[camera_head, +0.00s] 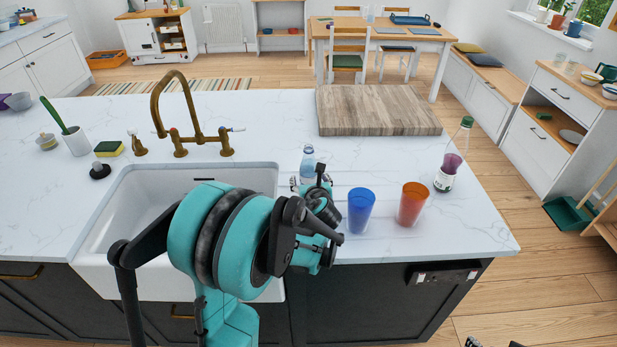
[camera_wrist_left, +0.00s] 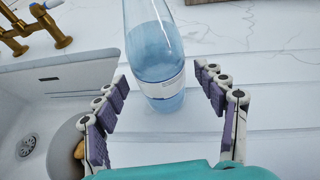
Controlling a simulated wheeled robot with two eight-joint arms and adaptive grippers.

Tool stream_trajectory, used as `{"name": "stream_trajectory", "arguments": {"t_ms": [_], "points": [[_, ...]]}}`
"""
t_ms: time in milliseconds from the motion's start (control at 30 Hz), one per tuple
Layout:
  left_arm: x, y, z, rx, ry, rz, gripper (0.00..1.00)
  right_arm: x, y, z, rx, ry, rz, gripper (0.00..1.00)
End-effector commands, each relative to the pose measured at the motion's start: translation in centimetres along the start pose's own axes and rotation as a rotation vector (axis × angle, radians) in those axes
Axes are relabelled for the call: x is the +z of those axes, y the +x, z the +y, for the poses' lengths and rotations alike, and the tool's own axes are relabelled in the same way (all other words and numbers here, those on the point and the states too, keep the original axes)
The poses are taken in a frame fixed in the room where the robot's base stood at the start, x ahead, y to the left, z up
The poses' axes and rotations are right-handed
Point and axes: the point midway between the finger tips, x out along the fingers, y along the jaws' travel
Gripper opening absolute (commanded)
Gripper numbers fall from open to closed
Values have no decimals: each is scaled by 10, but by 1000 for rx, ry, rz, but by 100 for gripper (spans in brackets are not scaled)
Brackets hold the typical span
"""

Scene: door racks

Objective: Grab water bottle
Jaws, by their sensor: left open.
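The water bottle (camera_head: 308,160) is clear and blue-tinted with a pale label band. It stands on the white counter right of the sink, partly hidden by my left gripper in the head view. My left gripper (camera_head: 316,186) is just in front of it. In the left wrist view the bottle (camera_wrist_left: 155,52) stands ahead, between and beyond the spread fingers of the open gripper (camera_wrist_left: 160,80), with gaps on both sides. Its top is out of that frame. Small dark parts at the bottom right edge of the head view may be my right gripper; its state does not show.
A blue cup (camera_head: 360,210) and an orange cup (camera_head: 412,204) stand close right of my left gripper. A green-capped bottle (camera_head: 449,168) is farther right. A wooden board (camera_head: 375,110) lies behind. The sink (camera_head: 262,180) and brass tap (camera_head: 180,150) are left.

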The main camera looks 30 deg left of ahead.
Motion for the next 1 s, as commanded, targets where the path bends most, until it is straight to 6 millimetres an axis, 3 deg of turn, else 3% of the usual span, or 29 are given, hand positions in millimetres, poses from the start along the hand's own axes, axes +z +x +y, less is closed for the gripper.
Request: {"name": "stream_trajectory", "arguments": {"t_ms": [133, 367, 600, 633, 1000], "points": [[-2, 23, 0, 1, -1, 0, 71, 6, 8, 0, 0, 0, 0, 49], [0, 25, 0, 0, -1, 0, 71, 6, 8, 0, 0, 0, 0, 49], [0, 25, 0, 0, -2, 0, 10, 6, 8, 0, 0, 0, 0, 49], [0, 25, 0, 0, -2, 0, 6, 6, 8, 0, 0, 0, 0, 49], [0, 25, 0, 0, -2, 1, 5, 6, 8, 0, 0, 0, 0, 49]]}}
